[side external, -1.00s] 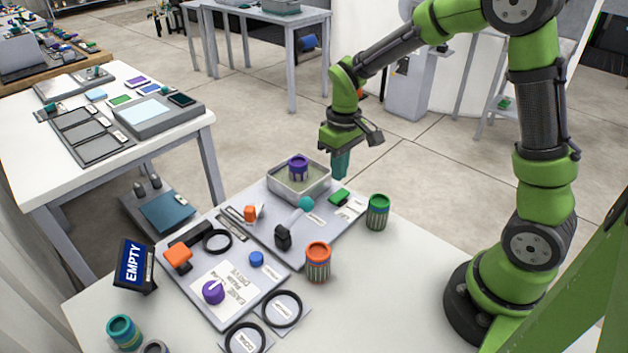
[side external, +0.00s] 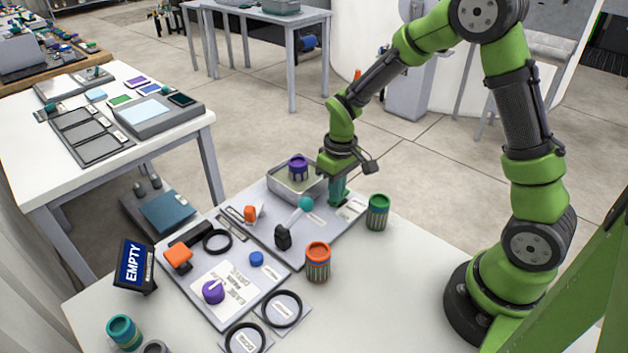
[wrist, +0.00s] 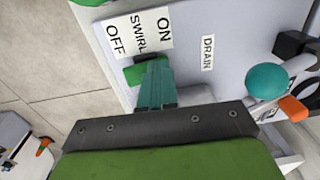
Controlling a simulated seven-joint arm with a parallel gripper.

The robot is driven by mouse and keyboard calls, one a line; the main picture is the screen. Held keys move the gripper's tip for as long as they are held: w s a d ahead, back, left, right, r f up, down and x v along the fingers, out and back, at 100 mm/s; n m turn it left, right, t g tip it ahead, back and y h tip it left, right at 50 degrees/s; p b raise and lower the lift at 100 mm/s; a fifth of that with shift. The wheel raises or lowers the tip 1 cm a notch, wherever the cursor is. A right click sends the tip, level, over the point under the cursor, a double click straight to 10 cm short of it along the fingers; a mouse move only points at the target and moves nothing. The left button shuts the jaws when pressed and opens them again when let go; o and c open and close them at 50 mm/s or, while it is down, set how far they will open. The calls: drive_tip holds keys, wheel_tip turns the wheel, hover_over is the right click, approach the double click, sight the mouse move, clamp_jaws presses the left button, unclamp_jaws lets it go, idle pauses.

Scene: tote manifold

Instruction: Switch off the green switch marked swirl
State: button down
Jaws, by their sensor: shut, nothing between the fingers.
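The green swirl switch (wrist: 133,76) shows in the wrist view just below a white card (wrist: 138,34) reading ON, SWIRL and OFF. My gripper (wrist: 153,65) is shut and empty, with its teal fingertips over or against the switch. Contact is not clear, and the fingers cover part of the switch. In the side external view my gripper (side external: 338,200) points down at the right side of the grey panel and hides most of the switch. The card (side external: 351,209) lies beside it. I cannot tell which way the switch is set.
A lever with a teal knob (side external: 305,203) stands left of my gripper, near a DRAIN label (wrist: 208,52). A grey tub (side external: 283,187) with a purple piece (side external: 298,166) is behind. A green canister (side external: 378,213) stands close right, and an orange-topped canister (side external: 318,262) in front.

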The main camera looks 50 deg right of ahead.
drive_tip(key=shift+f, duration=0.15)
drive_tip(key=shift+d+r, duration=0.25)
drive_tip(key=shift+d, duration=0.65)
drive_tip(key=shift+r, duration=0.15)
wheel_tip(320, 180, up, 14)
drive_tip(key=d, duration=0.2)
drive_tip(key=shift+d+f, duration=0.2)
drive_tip(key=s+a+r+m+t, duration=0.2)
drive_tip(key=s+a+r+t, duration=0.1)
drive_tip(key=s, duration=0.4)
drive_tip(key=s+a+r+m+t+y, duration=0.1)
drive_tip(key=s+a+r+m+t, duration=0.1)
drive_tip(key=s+a+r+t, duration=0.2)
drive_tip(key=s+a, duration=0.2)
drive_tip(key=s, duration=0.1)
drive_tip(key=shift+s+y, duration=0.25)
drive_tip(key=shift+y, duration=0.05)
